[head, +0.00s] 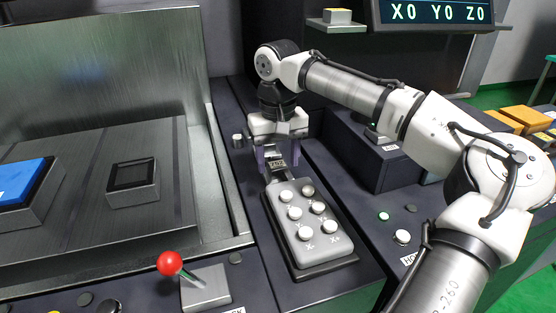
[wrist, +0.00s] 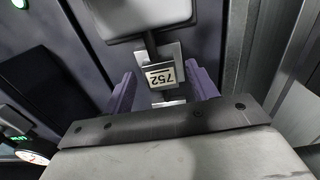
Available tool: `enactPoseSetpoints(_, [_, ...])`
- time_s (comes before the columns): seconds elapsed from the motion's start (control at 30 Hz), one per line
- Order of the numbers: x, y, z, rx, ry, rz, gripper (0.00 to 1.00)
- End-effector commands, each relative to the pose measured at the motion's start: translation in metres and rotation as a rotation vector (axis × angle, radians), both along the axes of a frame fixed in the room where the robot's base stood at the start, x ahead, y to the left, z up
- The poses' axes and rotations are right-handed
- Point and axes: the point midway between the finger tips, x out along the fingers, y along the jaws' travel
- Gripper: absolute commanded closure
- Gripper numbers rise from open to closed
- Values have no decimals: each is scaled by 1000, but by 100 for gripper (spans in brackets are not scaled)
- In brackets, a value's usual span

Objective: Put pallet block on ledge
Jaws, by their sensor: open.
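A small metal block with a label reading 752 (wrist: 160,77), which I take for the pallet block, lies between my gripper's two purple fingers in the wrist view. It also shows in the head view (head: 277,164), just behind the grey button pendant and partly hidden by my gripper. My gripper (head: 279,157) points down over it, open, with one finger on each side. The wrist view shows gaps between the fingers (wrist: 162,88) and the block. A small grey shelf (head: 316,24), possibly the ledge, stands out below the display at the top.
A white block with a yellow top (head: 338,16) sits on the shelf. The grey pendant with several white buttons (head: 308,222) lies in front of my gripper. A red-knobbed joystick (head: 169,263) stands front left. A metal tank wall (head: 222,150) runs along the left.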

Motion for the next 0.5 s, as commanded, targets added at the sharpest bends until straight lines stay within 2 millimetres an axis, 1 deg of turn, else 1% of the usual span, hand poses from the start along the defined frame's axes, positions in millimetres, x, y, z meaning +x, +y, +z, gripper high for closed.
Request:
enactPoseSetpoints(0.3, [1,1,67,4,-2,1,42])
enactPoseSetpoints(0.4, [0,1,86,3,0,2,42])
enactPoseSetpoints(0.5, [1,1,101,2,0,3,42])
